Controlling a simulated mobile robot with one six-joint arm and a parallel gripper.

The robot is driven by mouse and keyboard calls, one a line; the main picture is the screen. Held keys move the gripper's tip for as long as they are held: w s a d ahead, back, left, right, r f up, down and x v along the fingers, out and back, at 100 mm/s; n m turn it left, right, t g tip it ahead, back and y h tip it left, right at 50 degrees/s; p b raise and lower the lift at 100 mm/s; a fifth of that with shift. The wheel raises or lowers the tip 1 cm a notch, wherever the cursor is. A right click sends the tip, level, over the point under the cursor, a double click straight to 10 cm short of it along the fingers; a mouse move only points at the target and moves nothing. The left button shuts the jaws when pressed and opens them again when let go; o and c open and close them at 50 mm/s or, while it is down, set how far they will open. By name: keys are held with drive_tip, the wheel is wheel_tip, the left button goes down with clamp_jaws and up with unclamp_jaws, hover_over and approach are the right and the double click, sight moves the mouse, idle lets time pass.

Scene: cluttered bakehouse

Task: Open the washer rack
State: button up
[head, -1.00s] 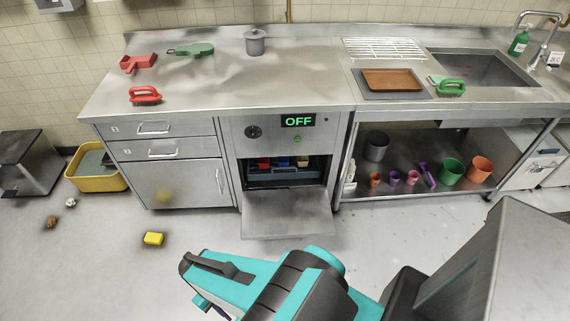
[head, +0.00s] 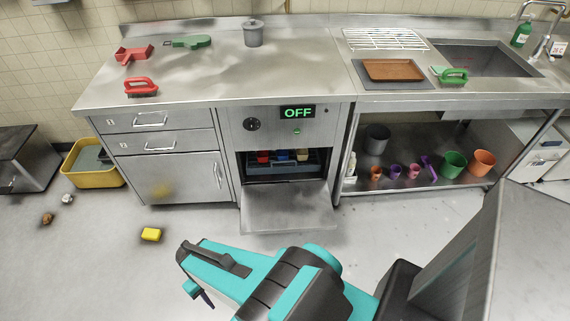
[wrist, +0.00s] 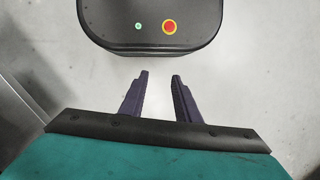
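The washer (head: 263,128) is built into the steel counter and its display reads OFF. Its door (head: 288,206) is folded down in front. The washer rack (head: 282,171) is a blue-grey basket inside the opening, holding red, yellow and blue things. It appears to sit inside the machine; how far out it is cannot be judged exactly. In the wrist view my gripper (wrist: 160,78) is open, its two dark fingers apart with nothing between them. In the head view my gripper (head: 206,298) is at the lower left of my arm, over the floor and short of the door.
A yellow sponge-like block (head: 151,234) lies on the floor left of the door. A yellow tub (head: 92,165) stands left of the drawers (head: 151,120). Several cups and pots stand on the shelf (head: 365,180) at right. The floor before the door is mostly clear.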

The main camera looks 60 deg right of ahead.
drive_tip(key=w+d+f+m+t+b, duration=0.2)
drive_tip(key=w+f+b, duration=0.15)
drive_tip(key=w, duration=0.35)
drive_tip(key=w+d+f+m+t+y+b, duration=0.1)
drive_tip(key=w+d+f+m+t+b, duration=0.1)
drive_tip(key=w+f+t+b, duration=0.3)
drive_tip(key=w+d+f+m+b, duration=0.1)
drive_tip(key=w+d+m+b, duration=0.15)
drive_tip(key=w, duration=0.55)
drive_tip(key=w+d+f+m+t+h+b, duration=0.1)
drive_tip(key=w+d+m+t+h+b, duration=0.15)
drive_tip(key=w+d+b, duration=0.4)
drive_tip(key=w+d+f+m+t+h+b, duration=0.1)
drive_tip(key=w+d+m+t+b, duration=0.25)
drive_tip(key=w+d, duration=0.55)
drive_tip(key=s+d+m+h+b, duration=0.1)
drive_tip(key=d+m+h+b, duration=0.4)
drive_tip(key=d, duration=0.8)
drive_tip(key=s+d+m+h+b, duration=0.25)
drive_tip(key=d+b, duration=0.45)
drive_tip(key=d, duration=0.6)
drive_tip(key=s+d+m+g+h+b, duration=0.3)
drive_tip(key=s+d+m+b, duration=0.2)
drive_tip(key=d, duration=0.5)
drive_tip(key=s+d+m+g+h+b, duration=0.3)
drive_tip(key=s+d+m+b, duration=0.2)
drive_tip(key=s+d, duration=0.4)
drive_tip(key=shift+d+m+h, duration=0.3)
drive_tip(key=shift+d+m, duration=0.2)
drive_tip(key=shift+d, duration=0.5)
